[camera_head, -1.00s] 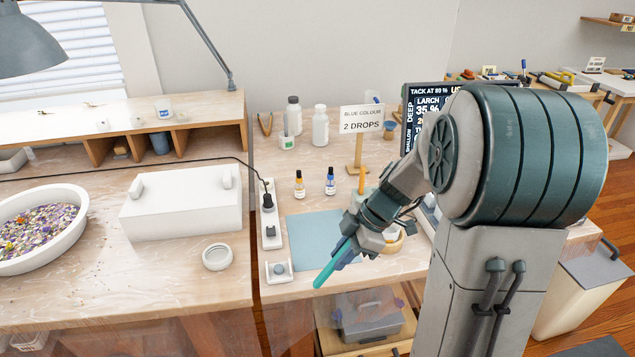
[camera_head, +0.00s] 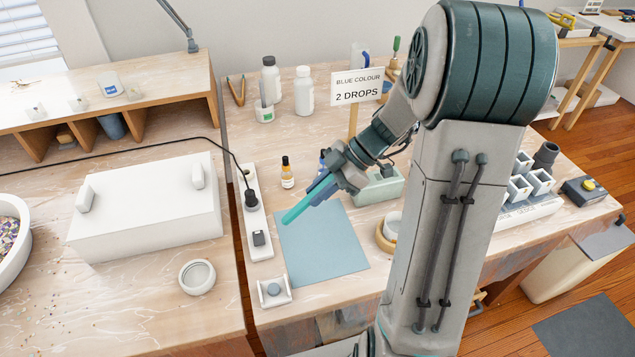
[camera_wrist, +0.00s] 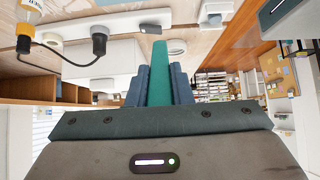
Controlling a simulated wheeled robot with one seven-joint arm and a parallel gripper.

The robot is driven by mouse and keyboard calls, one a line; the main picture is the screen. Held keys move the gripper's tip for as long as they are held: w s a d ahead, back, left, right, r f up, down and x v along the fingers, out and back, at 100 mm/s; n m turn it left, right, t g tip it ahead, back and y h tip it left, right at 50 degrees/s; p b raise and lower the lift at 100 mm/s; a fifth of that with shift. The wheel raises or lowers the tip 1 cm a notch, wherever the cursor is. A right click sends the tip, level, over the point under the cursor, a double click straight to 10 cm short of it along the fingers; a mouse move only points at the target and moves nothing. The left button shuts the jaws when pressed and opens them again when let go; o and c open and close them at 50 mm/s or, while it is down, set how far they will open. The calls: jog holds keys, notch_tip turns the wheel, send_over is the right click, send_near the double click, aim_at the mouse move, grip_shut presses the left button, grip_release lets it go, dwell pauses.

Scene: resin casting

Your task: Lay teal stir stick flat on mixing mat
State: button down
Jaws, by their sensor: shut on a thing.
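The teal stir stick (camera_head: 297,210) is held by my gripper (camera_head: 324,185) and points down and to the left in the head view. In the wrist view the stick (camera_wrist: 160,75) stands out between the two blue fingers, and my gripper (camera_wrist: 160,92) is shut on it. The blue-grey mixing mat (camera_head: 325,255) lies flat and bare on the bench. In the head view the stick's free end shows over the mat's upper left part. The stick appears above the mat; the exact height is hard to tell.
A white power strip (camera_head: 256,215) runs along the mat's left side. An amber dropper bottle (camera_head: 287,175) stands behind the mat. A small white holder (camera_head: 274,290) sits at its front left. A wooden ring with a white cup (camera_head: 388,232) is at its right. The sign (camera_head: 357,88) stands behind.

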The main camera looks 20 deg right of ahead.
notch_tip(320, 180, down, 9)
jog(key=b, duration=0.6)
jog(key=shift+r+b, duration=0.2)
jog(key=shift+b, duration=0.15)
jog(key=shift+r, duration=0.1)
jog(key=c, duration=1.2)
grip_release()
jog(key=v, duration=1.3)
jog(key=shift+d+r+p, duration=0.25)
jog(key=shift+r+p, duration=0.05)
jog(key=s+a+r+m+t+h+p, duration=0.1)
jog(key=s+a+r+m+h+p, duration=0.3)
jog(key=s+m, duration=0.3)
jog(key=s+a+r+m+t+h+p, duration=0.1)
jog(key=s+a+r+m+h+p, duration=0.4)
jog(key=m, duration=0.6)
jog(key=shift+s+a+t+p, duration=0.4)
jog(key=shift+s+a, duration=0.1)
jog(key=shift+s, duration=0.4)
